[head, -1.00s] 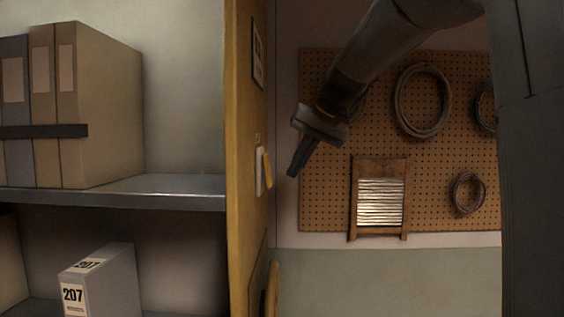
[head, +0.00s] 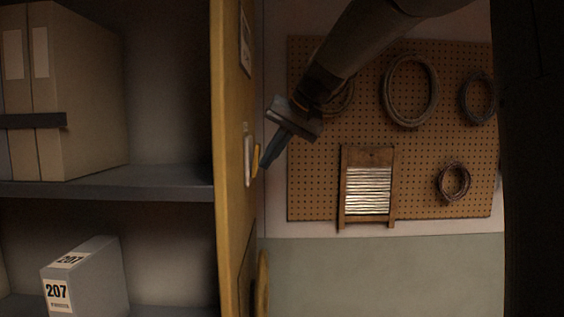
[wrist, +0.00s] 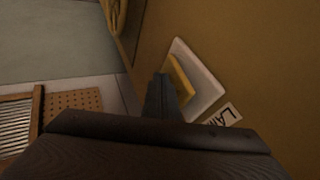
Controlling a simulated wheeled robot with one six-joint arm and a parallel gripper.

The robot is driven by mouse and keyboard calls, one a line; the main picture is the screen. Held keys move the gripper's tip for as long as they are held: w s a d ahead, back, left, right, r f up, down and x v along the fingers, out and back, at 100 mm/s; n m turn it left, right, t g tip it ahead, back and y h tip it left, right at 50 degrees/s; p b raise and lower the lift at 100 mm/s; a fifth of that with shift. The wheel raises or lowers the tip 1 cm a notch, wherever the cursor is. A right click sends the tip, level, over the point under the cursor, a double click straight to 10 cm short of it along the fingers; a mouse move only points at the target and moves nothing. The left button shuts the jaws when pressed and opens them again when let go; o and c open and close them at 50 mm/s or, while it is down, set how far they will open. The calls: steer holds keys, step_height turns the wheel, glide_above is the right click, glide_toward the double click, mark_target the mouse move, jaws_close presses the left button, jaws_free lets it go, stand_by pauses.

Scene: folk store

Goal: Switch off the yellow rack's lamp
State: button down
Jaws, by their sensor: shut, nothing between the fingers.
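The yellow rack's side panel (head: 226,210) stands upright left of centre in the head view. A switch with a white plate (head: 247,162) and a yellow rocker (head: 256,160) is on its right face. The plate (wrist: 210,92) and rocker (wrist: 181,76) also show in the wrist view, beside a partly hidden label (wrist: 224,116) with the letters "LA". My gripper (head: 265,165) is shut and empty, its fingertips at the rocker and seemingly touching it. The fingers (wrist: 160,98) partly cover the rocker's near end. The rack's shelves look dim; the lamp itself is out of view.
The rack's shelves hold upright files (head: 75,100) and a grey box marked 207 (head: 88,280). Behind my arm, a pegboard (head: 320,190) carries coiled cables (head: 410,90) and a washboard (head: 367,185). A yellow curved part (head: 262,285) sticks out below the switch.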

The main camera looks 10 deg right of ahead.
steer(key=shift+a, duration=0.15)
steer(key=shift+r, duration=0.2)
steer(key=shift+r+p, duration=0.8)
steer(key=d+f+b+v, duration=0.1)
steer(key=d+b+v, duration=0.1)
steer(key=v, duration=1)
steer(key=shift+d+b, duration=0.35)
steer(key=shift+d, duration=0.1)
